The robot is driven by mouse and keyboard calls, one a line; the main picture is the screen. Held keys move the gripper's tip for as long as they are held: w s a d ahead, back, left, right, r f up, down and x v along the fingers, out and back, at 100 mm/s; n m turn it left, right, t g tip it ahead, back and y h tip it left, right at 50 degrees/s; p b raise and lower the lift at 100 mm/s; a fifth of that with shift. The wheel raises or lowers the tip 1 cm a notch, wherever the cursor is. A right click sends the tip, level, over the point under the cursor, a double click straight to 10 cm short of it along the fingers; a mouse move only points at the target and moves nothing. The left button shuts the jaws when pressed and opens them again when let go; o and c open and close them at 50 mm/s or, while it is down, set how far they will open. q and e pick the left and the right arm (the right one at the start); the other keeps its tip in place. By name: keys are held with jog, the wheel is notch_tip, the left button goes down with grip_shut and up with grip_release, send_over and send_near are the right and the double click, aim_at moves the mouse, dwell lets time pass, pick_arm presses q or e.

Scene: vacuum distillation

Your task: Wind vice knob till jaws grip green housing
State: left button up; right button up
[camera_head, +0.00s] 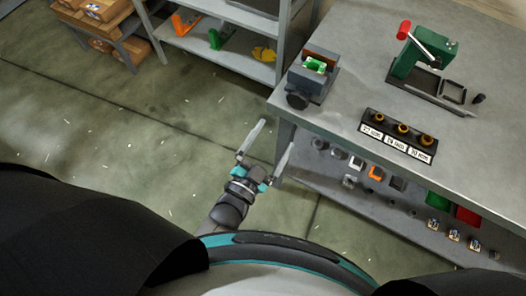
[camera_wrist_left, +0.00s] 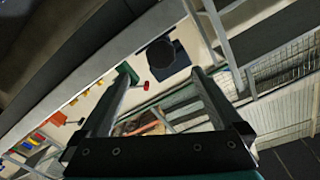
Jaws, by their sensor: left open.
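The grey vice (camera_head: 318,86) sits at the left corner of the workbench. The small green housing (camera_head: 314,65) sits between its jaws; I cannot tell whether they touch it. The dark vice knob (camera_head: 297,101) is on the vice's near side, at the bench edge. In the left wrist view, a dark many-sided knob (camera_wrist_left: 160,53) appears beyond and between the fingers. My left gripper (camera_head: 278,133) is open and empty, its fingers spread widely. It is below and left of the knob, apart from it, and also shows in the left wrist view (camera_wrist_left: 160,73). My right gripper is out of view.
A green press (camera_head: 408,60) with a red handle stands on the workbench (camera_head: 475,110). A black block (camera_head: 398,133) with brass-coloured fittings lies near its front edge. A lower shelf holds small parts. A rack (camera_head: 240,55) stands behind, with open floor to the left.

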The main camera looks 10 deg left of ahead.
pick_arm(q)
jog(key=shift+p+v, duration=0.4)
jog(key=shift+v, duration=1.85)
jog(key=v, duration=1.5)
jog(key=shift+s, duration=0.1)
